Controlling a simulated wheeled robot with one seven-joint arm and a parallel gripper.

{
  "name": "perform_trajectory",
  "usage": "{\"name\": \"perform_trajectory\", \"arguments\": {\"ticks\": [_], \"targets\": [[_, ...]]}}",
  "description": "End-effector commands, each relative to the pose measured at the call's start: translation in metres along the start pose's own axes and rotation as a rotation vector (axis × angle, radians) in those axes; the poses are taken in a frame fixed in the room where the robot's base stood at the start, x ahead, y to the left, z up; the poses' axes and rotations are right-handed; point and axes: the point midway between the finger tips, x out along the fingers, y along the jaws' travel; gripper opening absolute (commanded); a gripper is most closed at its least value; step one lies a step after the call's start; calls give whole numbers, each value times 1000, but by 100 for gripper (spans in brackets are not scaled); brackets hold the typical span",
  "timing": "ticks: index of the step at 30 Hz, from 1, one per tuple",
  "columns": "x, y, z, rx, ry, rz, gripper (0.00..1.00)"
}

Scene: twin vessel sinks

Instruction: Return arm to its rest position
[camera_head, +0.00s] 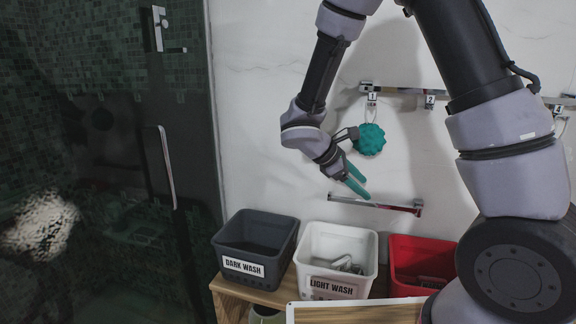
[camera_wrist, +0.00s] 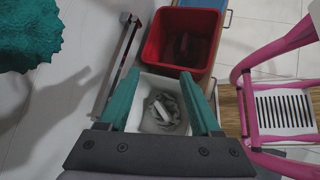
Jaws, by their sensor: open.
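My gripper (camera_head: 360,184) is open, with two teal fingers, and hangs in front of the white wall above the bins. In the wrist view my gripper (camera_wrist: 162,92) has its fingers spread wide with nothing between them, the white bin lying below. A teal bath puff (camera_head: 369,139) hangs by a cord from the hook marked 1 and is apart from the fingers. The puff also shows at the upper left of the wrist view (camera_wrist: 28,35). My arm reaches in from the top right and bends down to the gripper.
A dark bin (camera_head: 230,250) labelled DARK WASH, a white bin (camera_head: 310,240) labelled LIGHT WASH with cloth inside, and a red bin (camera_head: 400,250) stand on a wooden bench. A lower rail (camera_head: 375,204) is close below my gripper. A pink-framed chair (camera_wrist: 245,100) stands right.

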Motion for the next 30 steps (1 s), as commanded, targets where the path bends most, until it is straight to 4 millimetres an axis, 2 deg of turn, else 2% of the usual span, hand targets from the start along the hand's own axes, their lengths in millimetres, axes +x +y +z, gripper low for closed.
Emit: {"name": "perform_trajectory", "arguments": {"ticks": [1,3,8,15,24,30], "targets": [[-5,0,21,109,46,-54,65],[-11,-4,45,257,108,-131,65],[-30,-17,92,593,253,-295,65],[-68,-34,152,1090,487,-504,65],[-121,-50,210,1631,797,-689,65],[-140,-56,227,1794,915,-741,65]]}}
